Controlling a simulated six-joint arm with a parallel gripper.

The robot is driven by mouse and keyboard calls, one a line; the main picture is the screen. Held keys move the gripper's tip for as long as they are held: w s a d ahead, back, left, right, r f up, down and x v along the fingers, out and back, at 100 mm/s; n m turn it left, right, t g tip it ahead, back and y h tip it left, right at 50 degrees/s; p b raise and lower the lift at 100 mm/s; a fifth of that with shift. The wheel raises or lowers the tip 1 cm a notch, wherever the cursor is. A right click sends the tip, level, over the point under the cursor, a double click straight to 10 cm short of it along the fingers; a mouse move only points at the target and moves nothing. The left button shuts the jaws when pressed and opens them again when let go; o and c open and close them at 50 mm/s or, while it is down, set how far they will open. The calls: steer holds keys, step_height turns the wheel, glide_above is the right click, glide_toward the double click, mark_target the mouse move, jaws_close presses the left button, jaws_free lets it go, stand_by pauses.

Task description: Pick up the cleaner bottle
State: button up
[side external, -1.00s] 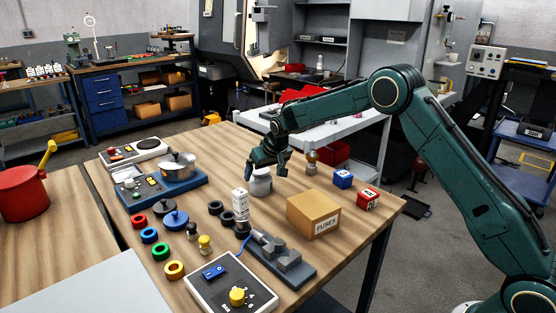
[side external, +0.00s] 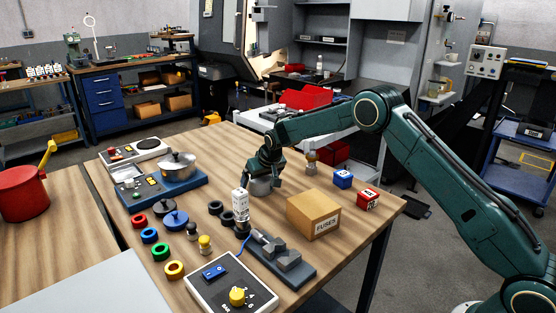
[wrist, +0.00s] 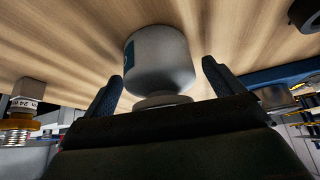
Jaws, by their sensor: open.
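The cleaner bottle, a squat pale grey bottle (side external: 261,189), stands on the wooden table, partly covered by my gripper in the side view. In the wrist view the bottle (wrist: 160,58) shows a narrower neck towards me and part of a blue label on its left. My gripper (side external: 262,179) is open and low over it, with a finger on either side. In the wrist view the gripper's fingers (wrist: 161,72) flank the bottle, with gaps visible on both sides. I cannot tell how deep the fingertips reach beside the neck.
A pot (side external: 178,165) on a blue base is at left.

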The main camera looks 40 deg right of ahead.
stand_by(0.3)
steer(key=c, duration=1.4)
steer(key=shift+r, duration=0.1)
steer(key=shift+r, duration=0.1)
step_height(320, 180, up, 20)
steer(key=shift+f, duration=0.1)
